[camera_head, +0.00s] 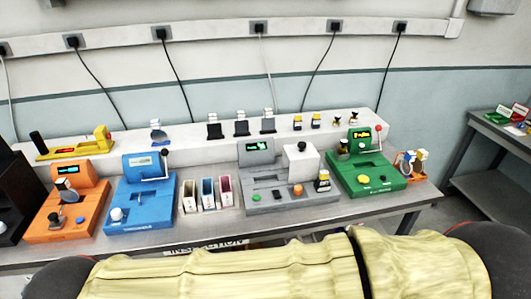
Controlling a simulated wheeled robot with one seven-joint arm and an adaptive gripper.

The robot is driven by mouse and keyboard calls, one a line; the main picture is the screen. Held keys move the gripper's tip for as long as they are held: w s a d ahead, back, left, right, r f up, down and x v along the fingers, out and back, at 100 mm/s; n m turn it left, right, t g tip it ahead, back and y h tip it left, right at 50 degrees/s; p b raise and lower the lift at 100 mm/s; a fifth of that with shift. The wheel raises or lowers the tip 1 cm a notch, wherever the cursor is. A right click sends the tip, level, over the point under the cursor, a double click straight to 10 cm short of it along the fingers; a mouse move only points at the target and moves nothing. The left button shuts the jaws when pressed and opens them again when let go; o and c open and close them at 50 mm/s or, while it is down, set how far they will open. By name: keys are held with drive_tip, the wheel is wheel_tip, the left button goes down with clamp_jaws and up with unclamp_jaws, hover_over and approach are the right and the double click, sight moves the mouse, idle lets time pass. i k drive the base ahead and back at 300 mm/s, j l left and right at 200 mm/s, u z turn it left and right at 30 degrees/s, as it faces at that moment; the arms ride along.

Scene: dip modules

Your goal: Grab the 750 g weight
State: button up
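Several small dark weights with coloured labels are in the head camera view, but the labels are too small to read, so I cannot tell which is 750 g. Two with yellow labels, a left one (297,123) and a right one (316,121), stand on the raised white shelf. Two darker small pieces, one left (338,119) and one right (353,119), stand farther right on the shelf. Another dark labelled piece (322,182) stands at the right end of the grey machine. My arm crosses the bottom in a yellowish cover. My gripper's fingers do not show.
An orange machine (67,212), a blue machine (138,205), a grey machine (285,198) and a green machine (366,177) line the bench. Narrow open bins (207,195) stand between blue and grey. A yellow device (75,147) and black stands (241,129) occupy the shelf. A side table (497,135) is at right.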

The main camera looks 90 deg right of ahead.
sight(343, 149)
drive_tip(key=z, duration=3.8)
drive_tip(key=i+l, duration=0.15)
drive_tip(key=l, duration=0.2)
drive_tip(key=i+l, duration=0.15)
drive_tip(key=l, duration=0.2)
drive_tip(key=i+l, duration=0.2)
drive_tip(key=l, duration=0.15)
drive_tip(key=i+l+u, duration=0.1)
drive_tip(key=l, duration=0.25)
drive_tip(key=i+l, duration=0.2)
drive_tip(key=l, duration=0.15)
drive_tip(key=i+l, duration=0.15)
drive_tip(key=l, duration=0.2)
